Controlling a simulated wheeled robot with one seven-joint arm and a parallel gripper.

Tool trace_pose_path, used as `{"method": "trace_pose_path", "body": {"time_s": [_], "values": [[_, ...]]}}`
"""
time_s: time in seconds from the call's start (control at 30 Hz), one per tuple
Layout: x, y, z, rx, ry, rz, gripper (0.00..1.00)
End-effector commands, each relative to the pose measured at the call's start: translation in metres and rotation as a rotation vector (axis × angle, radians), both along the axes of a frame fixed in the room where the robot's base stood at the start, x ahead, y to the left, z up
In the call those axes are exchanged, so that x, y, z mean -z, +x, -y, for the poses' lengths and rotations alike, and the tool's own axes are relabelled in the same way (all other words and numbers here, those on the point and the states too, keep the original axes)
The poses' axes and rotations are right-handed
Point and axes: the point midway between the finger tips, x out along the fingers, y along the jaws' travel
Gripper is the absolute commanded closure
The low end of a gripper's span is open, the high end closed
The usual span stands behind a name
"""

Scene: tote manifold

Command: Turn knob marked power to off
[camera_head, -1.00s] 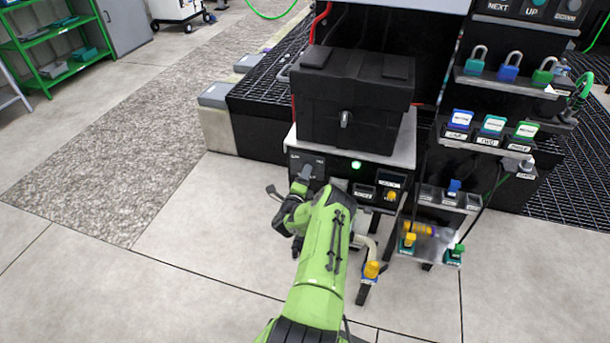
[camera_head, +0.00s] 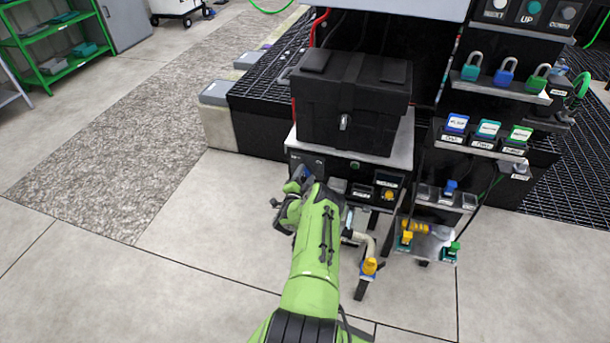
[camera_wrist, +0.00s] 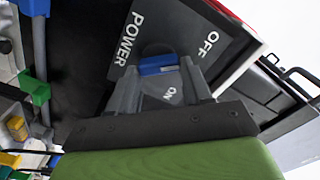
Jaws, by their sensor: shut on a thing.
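The power panel (camera_wrist: 186,28) fills the middle of the wrist view, with the white words POWER, OFF and ON on a dark plate. A blue knob (camera_wrist: 158,65) shows between the two grey fingers of my gripper (camera_wrist: 160,75), which is shut on it. The fingers hide part of the knob, so I cannot tell exactly where it points. ON shows between the fingers; OFF lies beyond them at upper right. In the head view my gripper (camera_head: 301,180) is at the left of the cabinet's front panel (camera_head: 337,170) and largely covers the knob.
A black case (camera_head: 352,105) stands on top of the cabinet. A yellow button (camera_head: 389,195) is on the panel's right. A pipe with a yellow-and-blue fitting (camera_head: 369,267) stands close to my arm. The floor at left is clear.

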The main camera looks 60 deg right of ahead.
Motion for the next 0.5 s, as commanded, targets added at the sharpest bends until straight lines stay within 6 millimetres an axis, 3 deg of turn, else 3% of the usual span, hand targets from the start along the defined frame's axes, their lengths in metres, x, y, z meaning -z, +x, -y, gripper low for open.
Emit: {"method": "trace_pose_path", "body": {"time_s": [0.5], "values": [[0.0013, 0.0008, -0.0011, -0.002, -0.016, -0.125, 0.81]]}}
